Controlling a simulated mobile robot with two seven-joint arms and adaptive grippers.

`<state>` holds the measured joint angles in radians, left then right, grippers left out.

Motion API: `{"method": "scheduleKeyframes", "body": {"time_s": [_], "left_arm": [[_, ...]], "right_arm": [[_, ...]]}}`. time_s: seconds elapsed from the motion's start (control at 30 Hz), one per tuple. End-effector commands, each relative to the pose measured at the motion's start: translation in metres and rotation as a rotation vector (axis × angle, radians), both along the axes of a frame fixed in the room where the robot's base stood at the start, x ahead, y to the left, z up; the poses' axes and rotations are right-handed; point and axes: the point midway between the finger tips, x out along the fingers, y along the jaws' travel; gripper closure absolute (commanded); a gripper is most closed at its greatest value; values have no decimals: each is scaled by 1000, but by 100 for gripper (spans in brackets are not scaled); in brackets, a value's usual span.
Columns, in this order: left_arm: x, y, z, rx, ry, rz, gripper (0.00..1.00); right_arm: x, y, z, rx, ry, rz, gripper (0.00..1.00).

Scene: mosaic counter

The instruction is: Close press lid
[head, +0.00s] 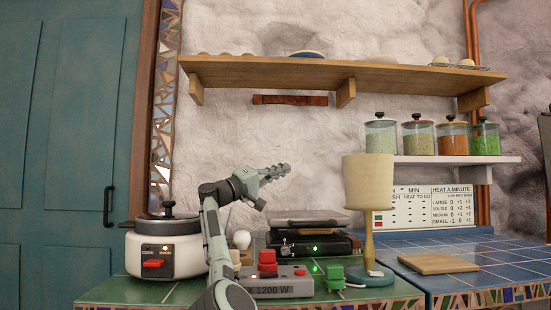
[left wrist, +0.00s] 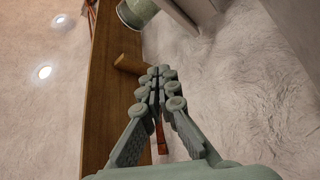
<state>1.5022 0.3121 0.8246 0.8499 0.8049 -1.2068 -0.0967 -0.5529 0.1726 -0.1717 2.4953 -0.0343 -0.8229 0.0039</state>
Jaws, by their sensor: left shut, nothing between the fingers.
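The press (head: 312,244) is a dark, low appliance with a green light, at the back of the green-tiled counter. Its grey lid (head: 305,222) lies over the body; I cannot tell whether a gap is left between them. My left gripper (head: 286,169) is shut and empty, raised in the air above and left of the press, apart from it. In the left wrist view its fingers (left wrist: 158,75) are together, with the wall and shelf beyond; the press is not seen there. My right gripper is in neither view.
A grey box with red knobs (head: 280,285) stands in front of the press. A lamp (head: 369,185) stands to its right, a white cooker (head: 165,248) to the left. A wooden shelf (head: 300,72) spans the wall above. A board (head: 437,264) lies on blue tiles.

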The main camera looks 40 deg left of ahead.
Motion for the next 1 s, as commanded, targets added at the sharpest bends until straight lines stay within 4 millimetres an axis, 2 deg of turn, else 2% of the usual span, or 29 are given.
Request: {"method": "scheduleKeyframes", "body": {"time_s": [0.17, 0.5, 0.6, 0.77, 1.0], "left_arm": [[-1, 0, 13, 1, -2, -1, 100], [-1, 1, 76, 0, -1, 0, 100], [0, 0, 89, -1, -1, -1, 100], [0, 1, 99, 0, 0, 0, 100], [0, 0, 100, 0, 0, 0, 100]], "right_arm": [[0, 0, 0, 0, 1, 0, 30], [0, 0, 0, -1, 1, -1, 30], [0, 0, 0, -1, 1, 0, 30], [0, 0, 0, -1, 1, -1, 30], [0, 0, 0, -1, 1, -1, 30]]}}
